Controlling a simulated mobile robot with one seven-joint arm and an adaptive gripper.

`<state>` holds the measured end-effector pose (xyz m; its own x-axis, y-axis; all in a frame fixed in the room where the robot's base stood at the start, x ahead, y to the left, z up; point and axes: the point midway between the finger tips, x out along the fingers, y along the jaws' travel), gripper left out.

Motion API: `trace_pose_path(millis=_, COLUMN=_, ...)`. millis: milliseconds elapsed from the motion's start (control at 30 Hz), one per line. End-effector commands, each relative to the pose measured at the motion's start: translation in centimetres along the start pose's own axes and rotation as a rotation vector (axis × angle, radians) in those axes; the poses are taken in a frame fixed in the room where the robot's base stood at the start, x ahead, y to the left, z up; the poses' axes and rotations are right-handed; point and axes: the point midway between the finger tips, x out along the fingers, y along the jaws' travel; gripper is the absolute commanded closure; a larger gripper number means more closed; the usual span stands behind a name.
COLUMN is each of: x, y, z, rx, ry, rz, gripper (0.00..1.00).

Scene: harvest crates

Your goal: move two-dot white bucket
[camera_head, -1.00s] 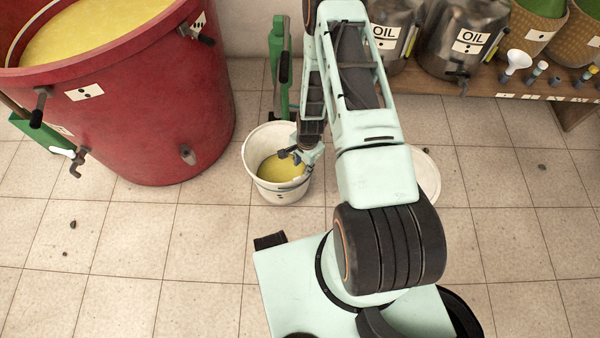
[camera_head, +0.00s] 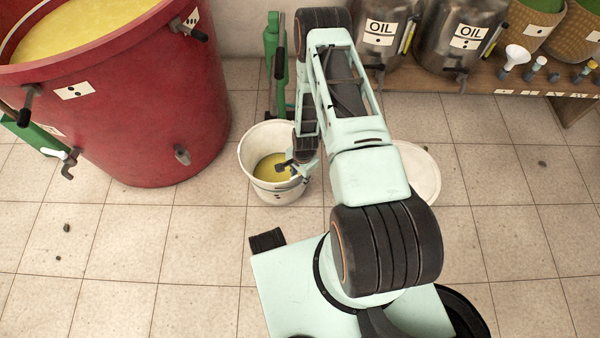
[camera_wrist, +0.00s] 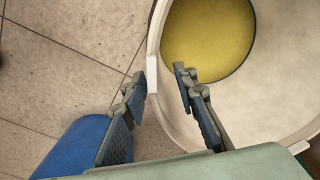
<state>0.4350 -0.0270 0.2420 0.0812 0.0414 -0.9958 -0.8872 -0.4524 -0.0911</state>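The two-dot white bucket (camera_head: 262,188) stands upright on the tiled floor between the red vat and my arm, with yellow contents inside and dots on its front. My gripper (camera_head: 288,167) is at its right rim. In the wrist view the bucket's pale rim (camera_wrist: 153,60) passes between the fingers of my gripper (camera_wrist: 159,77). One finger is outside the wall and the other is over the inside. The fingers are apart, with a gap on the inner side of the rim. My arm hides part of the bucket's right side.
A big red vat (camera_head: 125,125) of yellow liquid stands at left. A green stand (camera_head: 272,45) is behind the bucket. Another white round container (camera_head: 425,170) is partly hidden behind my arm. A wooden shelf (camera_head: 480,85) with oil drums is at back right.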

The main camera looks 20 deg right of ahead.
Motion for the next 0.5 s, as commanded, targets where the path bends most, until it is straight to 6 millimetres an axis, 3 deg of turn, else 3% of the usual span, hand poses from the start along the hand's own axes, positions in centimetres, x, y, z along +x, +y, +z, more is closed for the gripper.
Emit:
trace_pose_path(millis=33, x=1.3, y=0.1, z=0.0, rx=-0.001, ry=0.000, rz=0.001, gripper=0.73)
trace_pose_path(millis=200, x=3.6, y=0.1, z=0.0, rx=-0.001, ry=0.000, rz=0.000, gripper=0.73)
trace_pose_path(millis=500, x=4.9, y=0.0, z=0.0, rx=-0.001, ry=0.000, rz=0.000, gripper=0.73)
